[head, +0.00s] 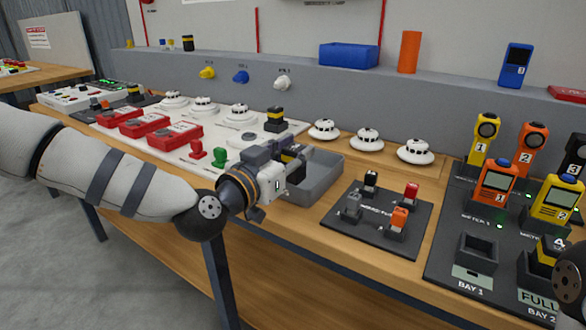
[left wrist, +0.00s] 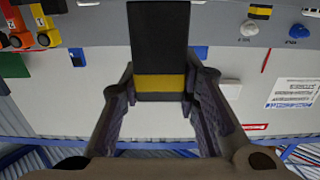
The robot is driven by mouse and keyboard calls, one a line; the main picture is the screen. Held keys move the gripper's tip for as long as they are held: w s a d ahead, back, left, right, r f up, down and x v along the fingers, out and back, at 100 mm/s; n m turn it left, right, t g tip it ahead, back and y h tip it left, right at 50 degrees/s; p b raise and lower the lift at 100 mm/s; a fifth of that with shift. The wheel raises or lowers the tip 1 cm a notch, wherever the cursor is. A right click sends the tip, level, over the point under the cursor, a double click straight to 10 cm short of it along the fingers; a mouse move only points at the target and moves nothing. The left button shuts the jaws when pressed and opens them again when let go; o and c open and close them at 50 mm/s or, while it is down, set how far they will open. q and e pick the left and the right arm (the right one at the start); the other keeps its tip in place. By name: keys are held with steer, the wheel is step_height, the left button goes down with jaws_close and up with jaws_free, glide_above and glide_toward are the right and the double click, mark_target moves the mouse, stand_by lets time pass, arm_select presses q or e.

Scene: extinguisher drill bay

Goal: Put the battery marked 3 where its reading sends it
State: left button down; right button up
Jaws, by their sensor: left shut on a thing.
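My left gripper (head: 294,154) is shut on a black battery with a yellow band, which shows between the fingers in the left wrist view (left wrist: 161,45). No number on it can be read. In the head view the gripper is over a grey open tray (head: 325,184) and hides much of the battery. A bay with an empty socket (head: 475,255) stands at the lower right. Beside it, a bay marked FULL (head: 537,296) holds a black and yellow battery (head: 546,251). An orange meter (head: 494,188) and a yellow meter (head: 556,201) stand behind them. My right gripper is out of view.
A dark mat with several small coloured switches (head: 384,214) lies between the tray and the bays. White detectors (head: 415,151) line the back. Red boxes (head: 147,123) and another black and yellow battery (head: 276,119) are left of the tray. A raised grey ledge bounds the bench.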

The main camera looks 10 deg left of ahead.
arm_select(q)
steer(key=shift+w+a+f, duration=0.15)
steer(key=f, duration=0.2)
steer(key=f+b, duration=0.1)
steer(key=f, duration=0.1)
steer(key=shift+w+a, duration=0.2)
steer(key=shift+r, duration=0.3)
steer(key=shift+f, duration=0.1)
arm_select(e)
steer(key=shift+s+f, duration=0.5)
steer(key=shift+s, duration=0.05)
arm_select(q)
steer(key=shift+f, duration=0.1)
steer(key=c, duration=1.2)
jaws_free()
steer(key=shift+f, duration=0.15)
